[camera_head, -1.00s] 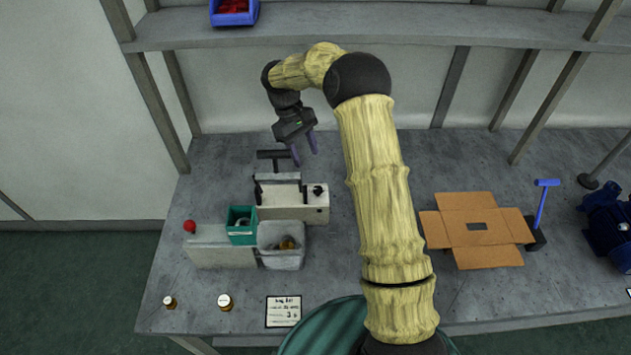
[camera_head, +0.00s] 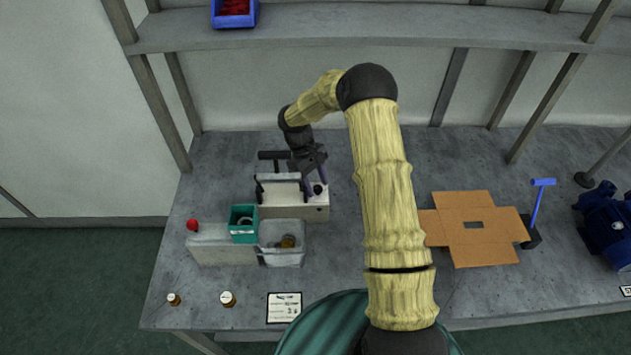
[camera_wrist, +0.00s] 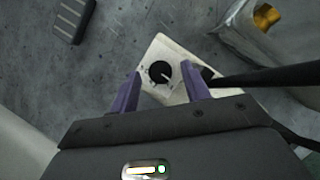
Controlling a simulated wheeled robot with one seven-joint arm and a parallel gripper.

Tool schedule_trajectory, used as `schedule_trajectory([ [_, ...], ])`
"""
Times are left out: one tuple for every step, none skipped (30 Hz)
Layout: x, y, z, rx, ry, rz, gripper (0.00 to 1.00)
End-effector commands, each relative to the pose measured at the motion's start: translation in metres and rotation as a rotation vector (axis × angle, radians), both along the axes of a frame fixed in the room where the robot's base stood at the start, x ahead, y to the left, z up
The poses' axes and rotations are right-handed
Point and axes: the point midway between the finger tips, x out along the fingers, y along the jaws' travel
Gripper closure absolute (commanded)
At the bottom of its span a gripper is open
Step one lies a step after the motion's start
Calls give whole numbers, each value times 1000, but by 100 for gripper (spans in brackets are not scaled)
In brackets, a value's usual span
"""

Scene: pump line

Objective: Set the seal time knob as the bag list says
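The seal time knob (camera_wrist: 160,72) is a round black dial with a light pointer mark, on the pale top of the bag sealer (camera_wrist: 176,50). In the head view the sealer (camera_head: 300,211) stands on the bench, with the knob (camera_head: 318,189) at its right end. My gripper (camera_wrist: 160,84) is open and empty, its two purple fingers either side of the knob in the wrist view. I cannot tell that they touch it. In the head view my gripper (camera_head: 316,190) is at the knob. The bag list (camera_head: 284,308) is a white card at the bench's front; its writing is too small to read surely.
A teal bin (camera_head: 243,236) and a clear tub (camera_head: 282,258) stand before the sealer. A red ball-topped part (camera_head: 192,225) is at left. Two small jars (camera_head: 227,299) are near the front edge. An open cardboard box (camera_head: 473,250) lies right of my arm.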

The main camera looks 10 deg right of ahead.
Motion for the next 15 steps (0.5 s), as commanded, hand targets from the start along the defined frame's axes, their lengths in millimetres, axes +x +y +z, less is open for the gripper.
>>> schedule_trajectory([
  [0,0,0,0,0,0,63],
  [0,0,0,0,0,0,69],
  [0,0,0,0,0,0,77],
  [0,0,0,0,0,0,83],
  [0,0,0,0,0,0,89],
  [0,0,0,0,0,0,96],
  [0,0,0,-1,-1,0,96],
  [0,0,0,-1,-1,0,96],
  [0,0,0,-1,-1,-1,96],
  [0,0,1,-1,0,-2,96],
  [0,0,1,-1,-1,-3,96],
  [0,0,1,-1,-1,-5,96],
  [0,-1,1,-1,-1,-8,96],
  [1,-1,1,-2,-1,-12,96],
  [1,-1,1,-2,-1,-19,96],
])
